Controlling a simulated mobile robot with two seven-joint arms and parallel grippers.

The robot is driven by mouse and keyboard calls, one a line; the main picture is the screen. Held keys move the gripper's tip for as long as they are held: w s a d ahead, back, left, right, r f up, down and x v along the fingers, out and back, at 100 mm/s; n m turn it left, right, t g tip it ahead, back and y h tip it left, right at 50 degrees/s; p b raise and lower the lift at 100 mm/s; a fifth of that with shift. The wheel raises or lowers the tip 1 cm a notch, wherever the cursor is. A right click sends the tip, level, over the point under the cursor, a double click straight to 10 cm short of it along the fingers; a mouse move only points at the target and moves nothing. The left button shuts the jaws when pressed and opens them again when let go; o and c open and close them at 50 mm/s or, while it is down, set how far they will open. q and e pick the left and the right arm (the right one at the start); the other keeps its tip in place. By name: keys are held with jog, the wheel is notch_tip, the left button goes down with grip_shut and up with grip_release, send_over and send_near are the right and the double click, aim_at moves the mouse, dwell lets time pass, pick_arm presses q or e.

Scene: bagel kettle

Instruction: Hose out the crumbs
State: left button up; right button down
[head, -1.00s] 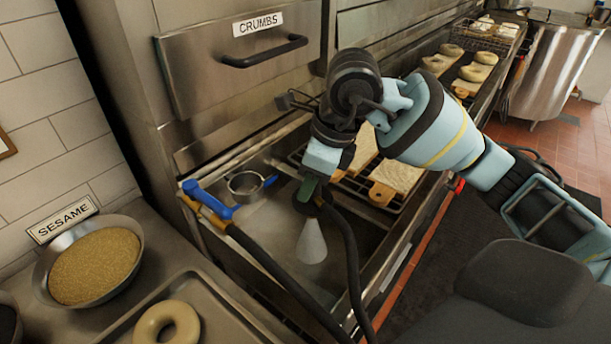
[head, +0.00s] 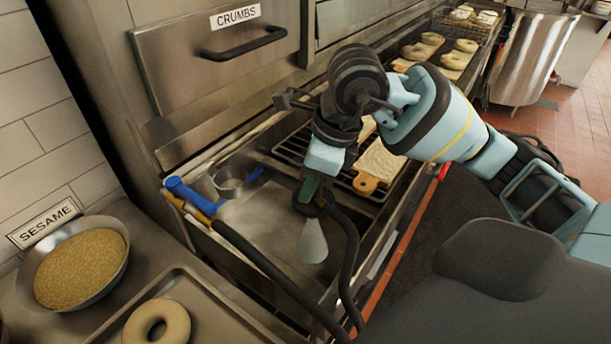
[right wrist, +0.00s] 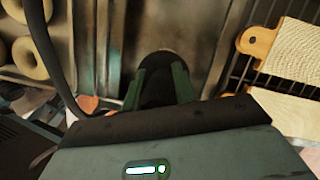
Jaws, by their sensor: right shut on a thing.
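My right gripper (head: 308,194) is shut on a dark hose nozzle (right wrist: 160,82), which sits between its green fingers in the right wrist view. A black hose (head: 350,245) loops down from it. The drawer front labelled CRUMBS (head: 175,75) is above and behind the basin and looks shut. I cannot make out separate crumbs in the basin. My left gripper is not in view.
A rack with bagel boards (head: 380,162) is to the right. A sesame bowl (head: 85,268) and a tray with a bagel (head: 157,323) stand at the front left.

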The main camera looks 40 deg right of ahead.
aim_at(315, 212)
jog(key=shift+s+d, duration=0.3)
jog(key=shift+s, duration=0.55)
jog(key=shift+s+d, duration=0.3)
jog(key=shift+s, duration=0.55)
dwell(0.4)
jog(key=n, duration=0.1)
jog(key=a+n, duration=0.1)
jog(key=n, duration=0.1)
jog(key=shift+a+f+n+g+y, duration=0.2)
jog(key=shift+f+n+g+y, duration=0.1)
jog(key=shift+f+g, duration=0.1)
jog(key=n, duration=0.2)
jog(key=a+n, duration=0.1)
jog(key=shift+a+f+g, duration=0.1)
jog(key=shift+f+g, duration=0.15)
jog(key=shift+g, duration=0.15)
jog(key=a+f+n+g+h, duration=0.1)
jog(key=n, duration=0.6)
jog(key=a+n+g+h, duration=0.1)
jog(key=n, duration=0.6)
jog(key=a+f+n+g+h, duration=0.1)
jog(key=n+g, duration=0.1)
jog(key=n, duration=0.4)
jog(key=shift+w+f+n, duration=0.1)
jog(key=shift+f+n, duration=0.25)
jog(key=shift+n, duration=0.05)
jog(key=shift+a+r, duration=0.1)
jog(key=shift+a, duration=0.15)
